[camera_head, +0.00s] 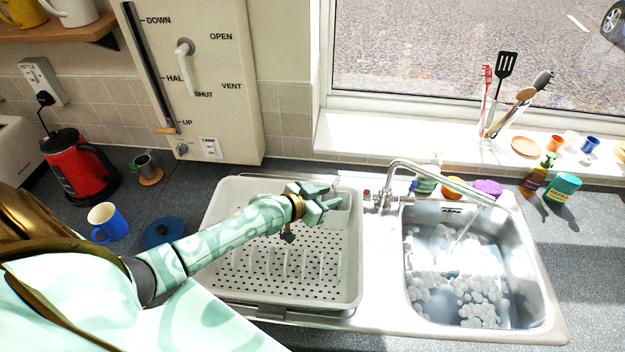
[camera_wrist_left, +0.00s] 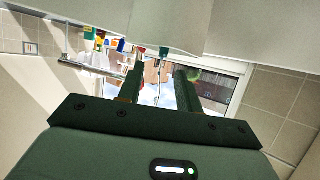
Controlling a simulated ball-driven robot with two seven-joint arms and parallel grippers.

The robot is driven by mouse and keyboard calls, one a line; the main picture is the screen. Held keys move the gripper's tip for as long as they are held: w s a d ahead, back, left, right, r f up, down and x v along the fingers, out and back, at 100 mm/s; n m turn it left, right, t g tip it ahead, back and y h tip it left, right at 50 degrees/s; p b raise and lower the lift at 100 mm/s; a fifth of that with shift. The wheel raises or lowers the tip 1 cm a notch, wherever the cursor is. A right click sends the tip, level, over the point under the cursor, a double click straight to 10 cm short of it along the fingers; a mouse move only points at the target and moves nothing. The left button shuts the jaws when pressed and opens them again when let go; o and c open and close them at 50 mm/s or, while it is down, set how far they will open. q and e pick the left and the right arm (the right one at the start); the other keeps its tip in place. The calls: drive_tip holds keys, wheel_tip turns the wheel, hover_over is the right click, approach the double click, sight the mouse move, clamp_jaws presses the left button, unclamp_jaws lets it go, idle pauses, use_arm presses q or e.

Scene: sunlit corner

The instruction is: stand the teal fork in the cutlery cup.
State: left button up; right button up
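My left gripper (camera_head: 328,196) is over the far right part of the dish rack, its two fingers apart and pointing right. In the left wrist view the fingers (camera_wrist_left: 160,88) also stand apart, with no object clearly held between them. I cannot make out the teal fork for sure in either view. A small teal thing (camera_wrist_left: 163,51) shows beyond the fingers in the wrist view, but I cannot tell what it is. A pale box-like part at the rack's far right corner, partly hidden behind my gripper, may be the cutlery cup. My right gripper is out of view.
The dish rack (camera_head: 215,262) stands left of the sink (camera_head: 535,290), which has a running tap (camera_head: 425,172) and suds. A blue mug (camera_head: 108,222), blue lid (camera_head: 163,232) and red kettle (camera_head: 75,165) are left. A utensil glass (camera_head: 490,118) stands on the sill.

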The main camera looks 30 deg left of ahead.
use_arm(q)
drive_tip(key=p+v, duration=0.2)
drive_tip(key=v, duration=1.4)
